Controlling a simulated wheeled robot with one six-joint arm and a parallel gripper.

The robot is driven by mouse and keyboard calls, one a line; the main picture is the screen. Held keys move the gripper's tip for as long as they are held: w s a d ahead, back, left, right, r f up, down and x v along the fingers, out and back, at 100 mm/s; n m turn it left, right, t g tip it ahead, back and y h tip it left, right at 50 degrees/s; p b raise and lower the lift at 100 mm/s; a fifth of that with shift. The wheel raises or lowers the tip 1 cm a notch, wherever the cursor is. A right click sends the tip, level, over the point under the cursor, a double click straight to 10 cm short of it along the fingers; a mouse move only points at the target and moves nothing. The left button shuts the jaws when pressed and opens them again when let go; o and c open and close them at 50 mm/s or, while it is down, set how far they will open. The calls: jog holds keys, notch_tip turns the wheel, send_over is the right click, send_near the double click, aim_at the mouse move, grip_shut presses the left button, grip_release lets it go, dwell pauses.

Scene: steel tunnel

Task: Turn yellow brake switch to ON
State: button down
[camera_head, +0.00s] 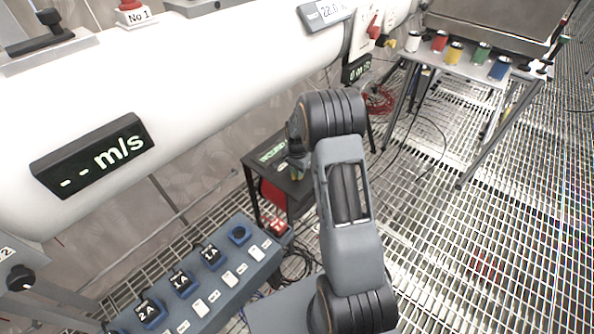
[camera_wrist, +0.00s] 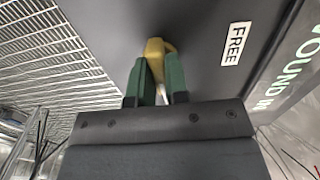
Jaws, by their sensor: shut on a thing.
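The yellow brake switch (camera_wrist: 155,48) is on the dark top face of a box, between the green fingers of my gripper (camera_wrist: 158,78) in the wrist view. The fingers are shut on its handle, hiding its near side. A white label reading "FREE" (camera_wrist: 235,43) is to the right of the switch. No "ON" label is legible. In the head view my gripper (camera_head: 297,163) points down at the dark box (camera_head: 262,178), with the switch mostly hidden there.
A white tunnel pipe (camera_head: 215,95) runs behind the box. A blue socket panel (camera_head: 205,275) stands at lower left. A table with coloured cans (camera_head: 454,53) is at upper right. Grating floor (camera_head: 440,240) is open to the right.

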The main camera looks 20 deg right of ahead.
dwell(0.4)
jog(key=c, duration=1.1)
grip_release()
jog(key=shift+r, duration=0.15)
notch_tip(320, 180, up, 14)
jog(key=p, duration=0.2)
jog(key=shift+f+p, duration=0.2)
jog(key=shift+p, duration=0.15)
